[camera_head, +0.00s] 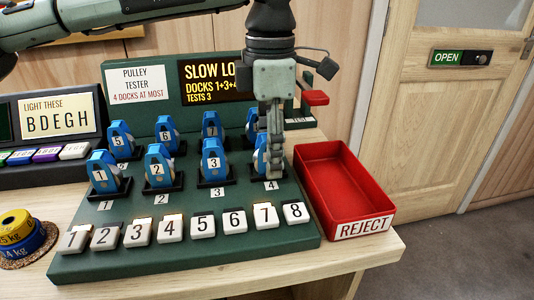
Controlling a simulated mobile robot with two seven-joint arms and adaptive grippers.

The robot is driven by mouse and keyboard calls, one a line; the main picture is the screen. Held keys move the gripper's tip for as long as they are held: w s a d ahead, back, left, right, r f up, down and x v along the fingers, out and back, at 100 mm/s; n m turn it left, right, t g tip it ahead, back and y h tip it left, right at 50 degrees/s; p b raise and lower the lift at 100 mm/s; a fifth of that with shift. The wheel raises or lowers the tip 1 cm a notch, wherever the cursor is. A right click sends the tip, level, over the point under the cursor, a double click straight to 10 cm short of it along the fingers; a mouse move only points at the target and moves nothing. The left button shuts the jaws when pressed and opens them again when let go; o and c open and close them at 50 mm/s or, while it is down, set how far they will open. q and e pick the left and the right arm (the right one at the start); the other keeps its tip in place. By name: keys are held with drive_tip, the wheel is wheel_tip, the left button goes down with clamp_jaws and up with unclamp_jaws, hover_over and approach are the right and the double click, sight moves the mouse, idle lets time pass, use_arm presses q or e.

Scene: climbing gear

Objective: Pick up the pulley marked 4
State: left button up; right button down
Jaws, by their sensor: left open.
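A blue pulley (260,160) stands in the dock labelled 4, at the right end of the front row on the green pulley tester (180,270). My left gripper covers much of it, and its number is hidden. My left gripper (274,168) points down over this pulley, with its jaws open. Its fingers overlap the pulley in the picture, and I cannot tell whether they touch it. Blue pulleys marked 1 (103,172), 2 (159,165) and 3 (214,160) stand in the docks to the left. My right gripper is not in view.
Pulleys 5 (121,140), 6 (167,134) and 7 (211,126) stand behind. A red lever (315,98) is right of my gripper. An empty red REJECT tray (378,207) sits at right. Numbered keys (203,225) line the front. Yellow and blue weights (18,235) lie at left.

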use_arm(q)
clamp_jaws()
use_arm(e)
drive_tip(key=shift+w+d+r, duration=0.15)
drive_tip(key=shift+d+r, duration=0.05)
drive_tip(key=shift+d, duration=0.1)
use_arm(q)
drive_tip(key=shift+r, duration=0.1)
